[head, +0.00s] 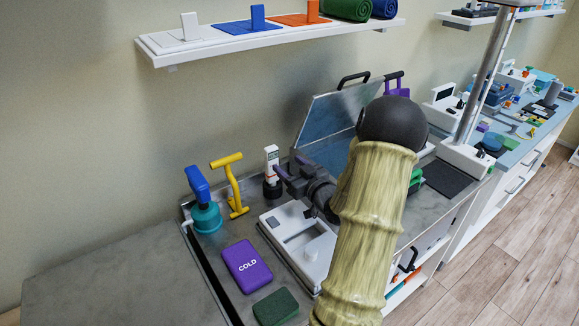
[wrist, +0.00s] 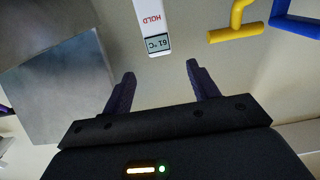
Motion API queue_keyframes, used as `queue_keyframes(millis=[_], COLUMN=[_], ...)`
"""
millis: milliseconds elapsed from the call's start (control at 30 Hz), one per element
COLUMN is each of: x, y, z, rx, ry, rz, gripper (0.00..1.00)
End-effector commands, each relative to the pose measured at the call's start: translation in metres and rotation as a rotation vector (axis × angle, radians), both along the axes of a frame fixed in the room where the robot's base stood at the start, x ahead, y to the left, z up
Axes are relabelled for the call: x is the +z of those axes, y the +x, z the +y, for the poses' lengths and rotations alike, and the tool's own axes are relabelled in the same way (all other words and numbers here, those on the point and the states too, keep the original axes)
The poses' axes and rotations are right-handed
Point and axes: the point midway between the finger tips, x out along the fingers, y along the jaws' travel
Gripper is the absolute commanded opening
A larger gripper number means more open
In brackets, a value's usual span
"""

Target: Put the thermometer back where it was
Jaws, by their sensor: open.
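The thermometer (head: 271,157) is a slim white device standing upright in a dark round base (head: 271,189) at the back of the grey counter. In the wrist view the thermometer (wrist: 152,28) shows a red HOLD mark and a small display reading 61 °C, upside down in the picture. My gripper (head: 286,169) is just right of it in the head view. In the wrist view my gripper (wrist: 160,68) is open and empty, its dark purple fingers apart, with the thermometer just beyond the fingertips. The dark base is not visible there.
A purple COLD pack (head: 246,266) and a green pad (head: 275,308) lie in front.

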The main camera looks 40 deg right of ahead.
Motion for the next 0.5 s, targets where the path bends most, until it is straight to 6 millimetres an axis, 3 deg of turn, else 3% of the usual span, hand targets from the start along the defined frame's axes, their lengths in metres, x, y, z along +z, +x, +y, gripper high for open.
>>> queue_keyframes(millis=[367, 500], x=[0.000, -0.003], y=[0.001, 0.007], z=[0.000, 0.012], rx=[0.000, 0.005], ry=[0.000, -0.008], rz=[0.001, 0.051], gripper=[0.59, 0.59])
